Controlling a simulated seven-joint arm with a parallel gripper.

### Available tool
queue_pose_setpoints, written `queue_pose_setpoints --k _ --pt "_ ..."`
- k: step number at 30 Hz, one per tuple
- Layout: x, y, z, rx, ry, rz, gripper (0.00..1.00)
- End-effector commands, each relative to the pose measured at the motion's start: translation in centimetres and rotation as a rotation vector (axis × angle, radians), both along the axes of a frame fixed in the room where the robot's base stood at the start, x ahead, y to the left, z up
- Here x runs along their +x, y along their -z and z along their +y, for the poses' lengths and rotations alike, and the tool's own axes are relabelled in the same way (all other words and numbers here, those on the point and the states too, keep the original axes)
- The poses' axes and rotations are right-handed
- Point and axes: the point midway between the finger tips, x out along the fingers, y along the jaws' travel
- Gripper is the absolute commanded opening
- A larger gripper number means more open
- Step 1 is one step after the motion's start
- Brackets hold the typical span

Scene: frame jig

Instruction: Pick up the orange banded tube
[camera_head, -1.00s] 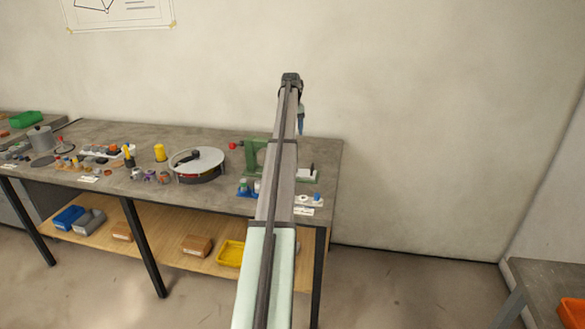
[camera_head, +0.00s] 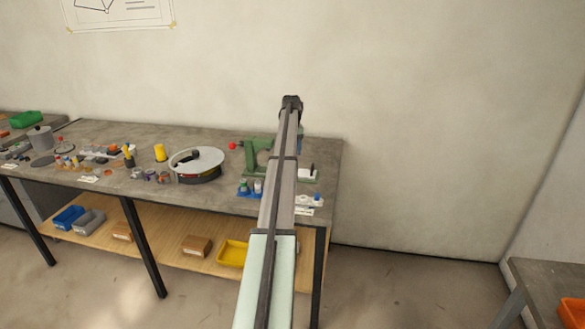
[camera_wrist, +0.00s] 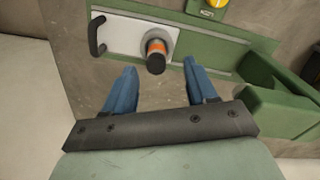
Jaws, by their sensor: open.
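In the wrist view, the orange banded tube (camera_wrist: 156,50) stands in a round grey seat on a white plate (camera_wrist: 122,33). It has a dark end and an orange band. My gripper (camera_wrist: 160,70) is open, with its two blue fingers apart and nothing between them. The tube lies just beyond the fingertips, roughly in line with the gap and a little left of its middle. In the head view my arm hides the tube, and the fingers are mostly hidden behind the arm.
The plate sits on a green frame (camera_wrist: 225,48) with a black handle (camera_wrist: 97,36) at its left. A raised green block (camera_wrist: 275,105) stands right of my fingers. A yellow part (camera_wrist: 216,4) lies beyond. In the head view, a round turntable (camera_head: 197,162) stands left of the arm.

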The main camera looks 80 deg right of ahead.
Motion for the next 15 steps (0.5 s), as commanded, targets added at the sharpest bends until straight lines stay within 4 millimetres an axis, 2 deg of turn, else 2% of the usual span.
queue_pose_setpoints --k 10,15 --pt "-0.5 4.2 -0.1 0.002 0.000 0.001 0.57" --pt "-0.5 4.8 -0.1 0.001 0.000 0.000 0.57"
